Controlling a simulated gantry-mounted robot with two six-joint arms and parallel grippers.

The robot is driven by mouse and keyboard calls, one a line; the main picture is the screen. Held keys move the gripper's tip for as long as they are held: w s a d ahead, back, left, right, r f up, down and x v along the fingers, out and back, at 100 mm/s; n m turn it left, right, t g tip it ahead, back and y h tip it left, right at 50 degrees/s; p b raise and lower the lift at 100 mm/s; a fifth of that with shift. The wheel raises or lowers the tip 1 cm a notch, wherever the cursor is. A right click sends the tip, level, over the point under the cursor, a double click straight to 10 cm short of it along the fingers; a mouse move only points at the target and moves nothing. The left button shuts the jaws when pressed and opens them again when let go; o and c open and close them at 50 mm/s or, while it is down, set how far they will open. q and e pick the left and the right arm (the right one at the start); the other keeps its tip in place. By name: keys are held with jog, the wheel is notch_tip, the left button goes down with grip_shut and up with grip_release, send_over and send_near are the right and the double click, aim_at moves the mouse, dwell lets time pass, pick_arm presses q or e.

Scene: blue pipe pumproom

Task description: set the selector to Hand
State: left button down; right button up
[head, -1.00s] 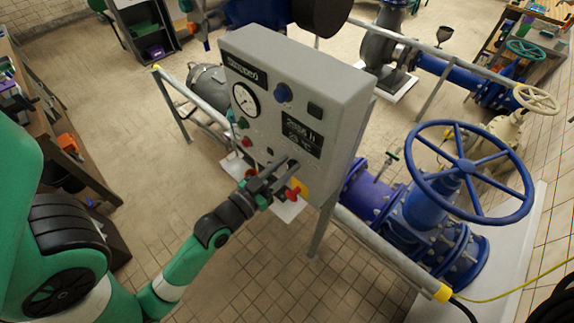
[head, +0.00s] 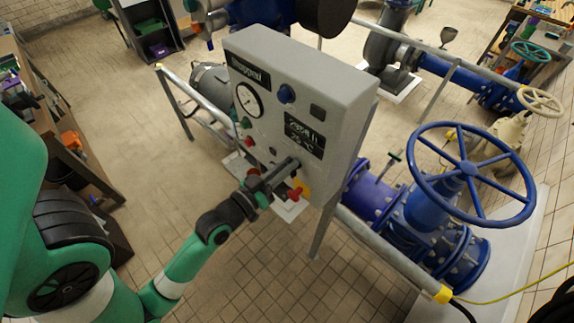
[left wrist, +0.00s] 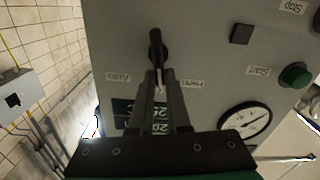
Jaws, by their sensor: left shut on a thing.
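The grey control panel (head: 300,90) stands in the middle of the head view. Its selector, a black knob (left wrist: 155,45), shows upside down in the left wrist view, between the labels Auto (left wrist: 117,77) on the left and Hand (left wrist: 191,84) on the right. The knob stands roughly upright in that view, turned clearly to neither label. My left gripper (head: 290,165) is at the panel's lower front, its fingers (left wrist: 157,72) shut on the selector. The fingers hide part of the knob. In the head view the selector is mostly hidden by the gripper. My right gripper is not in view.
A red knob on a yellow plate (head: 303,188) is close beside the left fingers. The green Start button (left wrist: 295,75), a gauge (left wrist: 245,120) and a display (head: 304,135) share the panel. A grey rail (head: 385,250) and large blue handwheel (head: 468,170) are to the right.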

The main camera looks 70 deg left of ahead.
pick_arm(q)
jog(key=n, duration=0.3)
jog(key=shift+s+a+f, duration=0.15)
jog(key=shift+a, duration=0.15)
jog(key=shift+s+a+f+n, duration=0.1)
jog(key=shift+a+n, duration=0.05)
jog(key=shift+n, duration=0.65)
jog(key=shift+a+f+n, duration=0.1)
jog(key=shift+n, duration=0.7)
jog(key=c, duration=0.9)
grip_release()
jog(key=shift+s, duration=0.1)
